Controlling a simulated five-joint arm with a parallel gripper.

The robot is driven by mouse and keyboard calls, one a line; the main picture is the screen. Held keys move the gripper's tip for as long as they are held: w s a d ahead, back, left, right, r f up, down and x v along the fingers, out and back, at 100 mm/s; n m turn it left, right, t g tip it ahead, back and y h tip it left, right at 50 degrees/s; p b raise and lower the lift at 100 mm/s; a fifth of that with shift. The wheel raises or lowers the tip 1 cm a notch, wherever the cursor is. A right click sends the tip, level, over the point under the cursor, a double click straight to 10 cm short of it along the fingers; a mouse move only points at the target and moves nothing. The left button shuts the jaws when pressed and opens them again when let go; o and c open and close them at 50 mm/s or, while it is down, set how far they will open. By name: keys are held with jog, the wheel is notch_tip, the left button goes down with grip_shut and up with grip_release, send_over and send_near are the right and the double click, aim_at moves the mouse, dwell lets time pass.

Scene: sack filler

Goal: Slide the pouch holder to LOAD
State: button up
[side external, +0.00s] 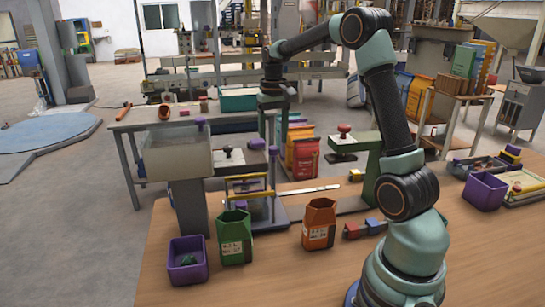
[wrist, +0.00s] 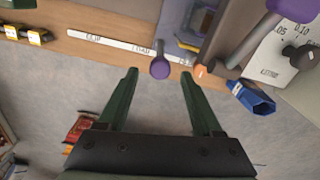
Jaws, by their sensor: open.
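The pouch holder's upright purple handle (side external: 272,165) shows in the side view beside a yellow-barred frame on a grey plate (side external: 265,211). In the wrist view its round purple knob (wrist: 160,68) is at the end of a stem from a purple-grey plate (wrist: 183,25). A white strip (wrist: 115,43) with small labels runs beside it; the middle one looks like LOAD, left of the knob. My gripper (side external: 275,143) is open with green fingers over the handle. In the wrist view the fingertips (wrist: 159,73) lie either side of the knob, with gaps; their height against it is unclear.
A grey hopper (side external: 176,153) stands left of the holder. A green pouch (side external: 235,238) and an orange pouch (side external: 318,225) stand in front, with a purple bin (side external: 188,275) at left. A blue open container (wrist: 252,98) is right of my fingers.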

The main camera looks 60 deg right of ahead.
jog(key=shift+f, duration=1.3)
grip_shut()
jog(key=shift+r, duration=0.1)
dwell(0.4)
